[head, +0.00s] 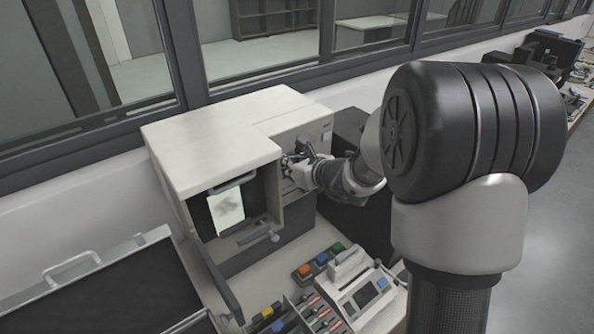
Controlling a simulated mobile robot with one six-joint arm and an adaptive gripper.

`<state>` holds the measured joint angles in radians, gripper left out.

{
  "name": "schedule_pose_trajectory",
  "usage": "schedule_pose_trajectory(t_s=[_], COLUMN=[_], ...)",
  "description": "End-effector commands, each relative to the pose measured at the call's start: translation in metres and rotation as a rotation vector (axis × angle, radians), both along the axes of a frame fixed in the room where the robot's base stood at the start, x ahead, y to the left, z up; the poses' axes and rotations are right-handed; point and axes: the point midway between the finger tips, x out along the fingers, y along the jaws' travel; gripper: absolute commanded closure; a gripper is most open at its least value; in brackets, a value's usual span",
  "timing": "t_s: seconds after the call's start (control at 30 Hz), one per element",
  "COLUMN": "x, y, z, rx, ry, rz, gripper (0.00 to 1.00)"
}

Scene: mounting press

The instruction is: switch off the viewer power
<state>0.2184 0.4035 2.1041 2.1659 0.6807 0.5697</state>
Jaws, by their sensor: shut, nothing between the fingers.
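A large cream-coloured machine (205,150) stands against the wall under the windows. A bright lit-looking panel (227,208) shows in its dark front opening, with a handle above it and a lever below. My gripper (288,162) is at the machine's right front panel (304,137), its fingers shut and empty. Small dark controls show around the fingertips, but the gripper and wrist hide part of the panel. I cannot tell which control is the viewer power switch, its position, or whether the fingers touch it.
A console with coloured buttons (321,260) and a small keypad unit (366,291) stand in front of the machine. A dark tray with metal handles (105,300) is at the left. A black box (345,205) stands right of the machine, behind my arm.

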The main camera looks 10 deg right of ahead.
Motion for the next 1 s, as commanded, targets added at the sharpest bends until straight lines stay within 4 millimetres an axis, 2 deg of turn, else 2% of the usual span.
schedule_pose_trajectory(t_s=[0.17,0.5,0.73,1.0], x=[0.008,0.008,0.015,0.014], y=[0.004,0.004,0.007,0.006], z=[0.001,0.002,0.011,0.005], rx=[0.001,0.000,-0.028,-0.029], ry=[-0.001,0.002,0.072,0.076], rz=[0.001,0.001,0.003,0.001], gripper=[1.00,1.00,1.00,1.00])
